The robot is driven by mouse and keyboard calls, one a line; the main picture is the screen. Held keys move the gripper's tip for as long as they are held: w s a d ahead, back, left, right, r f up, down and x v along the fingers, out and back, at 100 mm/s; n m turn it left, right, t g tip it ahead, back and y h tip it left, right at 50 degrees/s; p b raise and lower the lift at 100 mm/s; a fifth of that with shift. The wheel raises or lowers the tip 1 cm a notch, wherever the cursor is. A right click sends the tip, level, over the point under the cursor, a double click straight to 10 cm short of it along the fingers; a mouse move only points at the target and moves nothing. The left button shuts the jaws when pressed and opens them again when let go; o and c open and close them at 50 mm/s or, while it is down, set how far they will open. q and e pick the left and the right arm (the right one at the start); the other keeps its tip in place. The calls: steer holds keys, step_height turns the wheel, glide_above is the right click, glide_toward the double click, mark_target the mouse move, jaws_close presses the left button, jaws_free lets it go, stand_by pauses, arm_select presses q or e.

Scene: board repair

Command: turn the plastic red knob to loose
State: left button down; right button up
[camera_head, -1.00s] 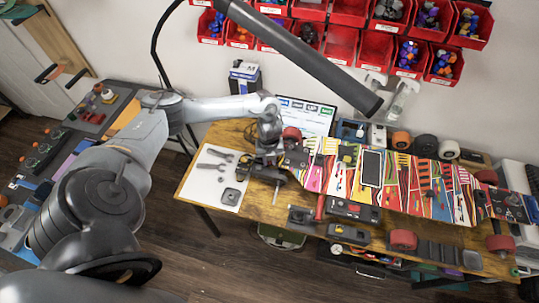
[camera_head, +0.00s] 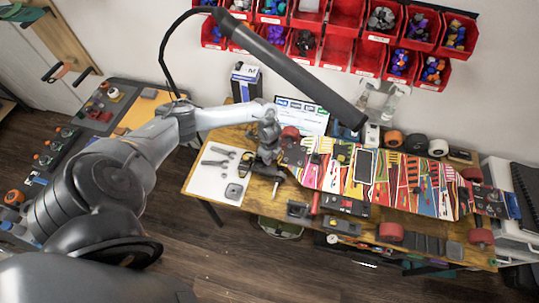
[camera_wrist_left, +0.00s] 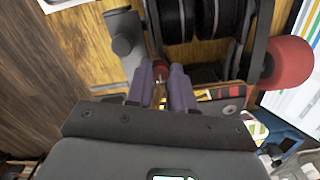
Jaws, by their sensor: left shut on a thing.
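The plastic red knob (camera_wrist_left: 160,68) shows in the left wrist view as a small red piece between my two grey-purple fingers; most of it is hidden by them. My left gripper (camera_wrist_left: 163,88) is shut on it. In the head view my left gripper (camera_head: 268,165) is at the left end of the colourful skateboard deck (camera_head: 345,175), over the clamp-like dark tool there. The knob cannot be made out in the head view. My right gripper is not in view.
A red wheel (camera_wrist_left: 287,62) is close to the right of my fingers in the left wrist view. A white sheet with tools (camera_head: 217,180) lies left on the wooden table. A laptop (camera_head: 301,115) stands behind. Red bins (camera_head: 345,15) hang on the wall.

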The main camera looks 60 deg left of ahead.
arm_select(q)
steer(key=shift+r+n+p, duration=0.1)
steer(key=shift+n+p, duration=0.2)
steer(key=shift+n, duration=0.2)
steer(key=c, duration=1.3)
jaws_free()
steer(key=shift+o, duration=0.2)
step_height(320, 180, up, 11)
